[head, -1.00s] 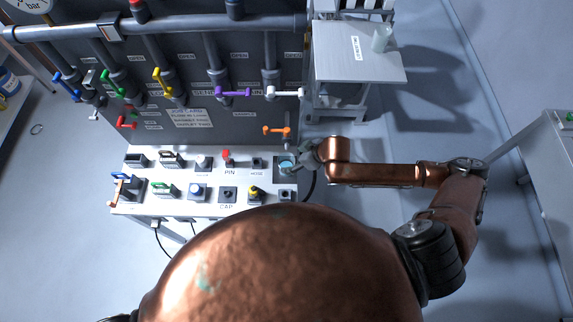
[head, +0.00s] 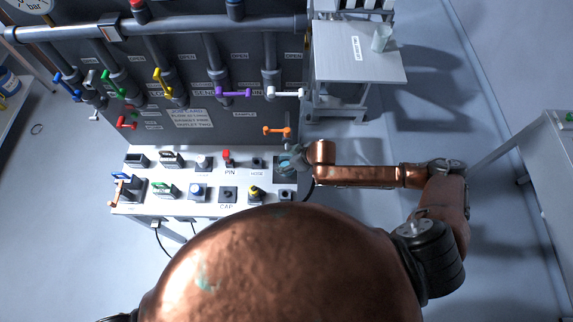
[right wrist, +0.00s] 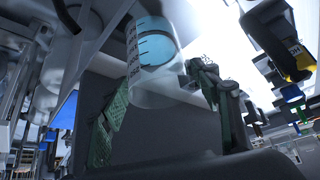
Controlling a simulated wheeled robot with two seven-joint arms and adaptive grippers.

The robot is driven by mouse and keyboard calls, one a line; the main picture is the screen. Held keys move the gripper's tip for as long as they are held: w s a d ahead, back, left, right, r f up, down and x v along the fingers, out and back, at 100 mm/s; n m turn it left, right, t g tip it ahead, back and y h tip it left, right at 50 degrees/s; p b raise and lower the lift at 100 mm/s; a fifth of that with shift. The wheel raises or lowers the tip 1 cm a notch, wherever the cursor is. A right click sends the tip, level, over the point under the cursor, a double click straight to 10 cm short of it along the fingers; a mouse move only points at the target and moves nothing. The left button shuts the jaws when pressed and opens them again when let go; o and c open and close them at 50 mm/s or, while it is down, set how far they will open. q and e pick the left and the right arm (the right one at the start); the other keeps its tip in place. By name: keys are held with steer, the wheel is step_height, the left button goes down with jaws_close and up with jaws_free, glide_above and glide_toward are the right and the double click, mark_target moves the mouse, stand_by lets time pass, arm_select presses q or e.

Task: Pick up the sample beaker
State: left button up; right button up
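The sample beaker (head: 284,164) stands at the right end of the white panel, under the orange-handled valve, with blue liquid in it. In the right wrist view the beaker (right wrist: 152,58) is clear, with dark graduation marks. My right gripper (head: 293,161) is at the beaker's right side. A gap shows at the left finger; contact at the right finger cannot be told. My left gripper is out of view.
A second clear beaker (head: 381,39) stands on a grey side table (head: 335,65) at the upper right. The orange valve handle (head: 277,131) is just above the sample beaker. Several buttons and switches fill the white panel (head: 235,196) to its left.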

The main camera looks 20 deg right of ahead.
steer(key=c, duration=1)
steer(key=shift+r, duration=0.1)
